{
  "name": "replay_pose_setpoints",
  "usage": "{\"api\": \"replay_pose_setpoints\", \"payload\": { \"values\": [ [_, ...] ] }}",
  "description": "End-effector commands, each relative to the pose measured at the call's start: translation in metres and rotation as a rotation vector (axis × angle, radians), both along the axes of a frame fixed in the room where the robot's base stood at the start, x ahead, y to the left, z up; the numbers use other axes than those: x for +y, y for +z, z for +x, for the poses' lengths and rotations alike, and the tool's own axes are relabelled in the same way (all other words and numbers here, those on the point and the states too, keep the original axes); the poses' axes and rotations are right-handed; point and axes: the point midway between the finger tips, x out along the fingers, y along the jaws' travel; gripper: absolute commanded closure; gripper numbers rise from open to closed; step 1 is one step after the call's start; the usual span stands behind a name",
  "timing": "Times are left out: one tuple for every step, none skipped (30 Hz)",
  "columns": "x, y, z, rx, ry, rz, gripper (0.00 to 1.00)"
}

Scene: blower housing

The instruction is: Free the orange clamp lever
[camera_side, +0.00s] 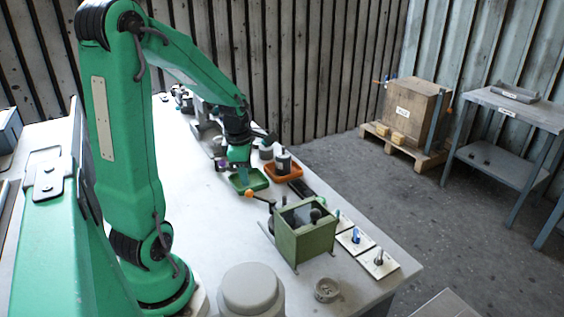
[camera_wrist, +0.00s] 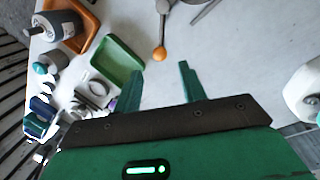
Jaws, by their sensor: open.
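The orange clamp lever shows in the wrist view as a grey rod (camera_wrist: 161,25) ending in an orange ball knob (camera_wrist: 159,53). In the side view the orange knob (camera_side: 250,194) stands out to the left of the green box-shaped housing (camera_side: 305,236). My gripper (camera_wrist: 160,70) is open and empty. In the wrist view its two green fingers point toward the knob, which appears between and just beyond the tips. In the side view my gripper (camera_side: 242,177) is behind the knob, beside the green tray, and apart from the lever. The lever's pivot is not clear.
A green tray (camera_wrist: 118,64) and an orange tray (camera_wrist: 86,15) holding a grey cylinder (camera_wrist: 56,27) lie close by. Several small parts (camera_wrist: 92,90) lie left of my gripper. White plates (camera_side: 378,264) with pegs line the table's right edge. The table front left of the housing is clear.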

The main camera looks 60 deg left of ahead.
Motion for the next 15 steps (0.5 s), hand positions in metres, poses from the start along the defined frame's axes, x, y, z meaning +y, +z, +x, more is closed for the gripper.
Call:
{"api": "replay_pose_setpoints", "payload": {
  "values": [
    [0.0,0.0,0.0,0.0,-0.001,0.0,0.69],
    [0.0,0.0,0.0,0.001,-0.003,0.0,0.75],
    [0.0,0.0,0.001,0.003,-0.009,0.0,0.83],
    [0.001,0.0,0.001,0.004,-0.015,0.0,0.89],
    [0.001,0.0,0.001,0.007,-0.022,0.0,0.95],
    [0.002,0.001,0.002,0.011,-0.036,0.0,1.0],
    [0.003,0.001,0.003,0.015,-0.051,0.0,1.0],
    [0.003,0.002,0.004,0.019,-0.068,0.001,1.0],
    [0.005,0.002,0.006,0.026,-0.096,0.002,1.0],
    [0.006,0.003,0.007,0.032,-0.12,0.002,1.0],
    [0.007,0.003,0.009,0.04,-0.148,0.002,1.0],
    [0.009,0.004,0.011,0.051,-0.189,0.001,1.0],
    [0.01,0.005,0.013,0.059,-0.222,0.001,1.0],
    [0.012,0.006,0.015,0.068,-0.258,-0.001,1.0],
    [0.014,0.007,0.018,0.08,-0.31,-0.002,1.0]
  ]
}}
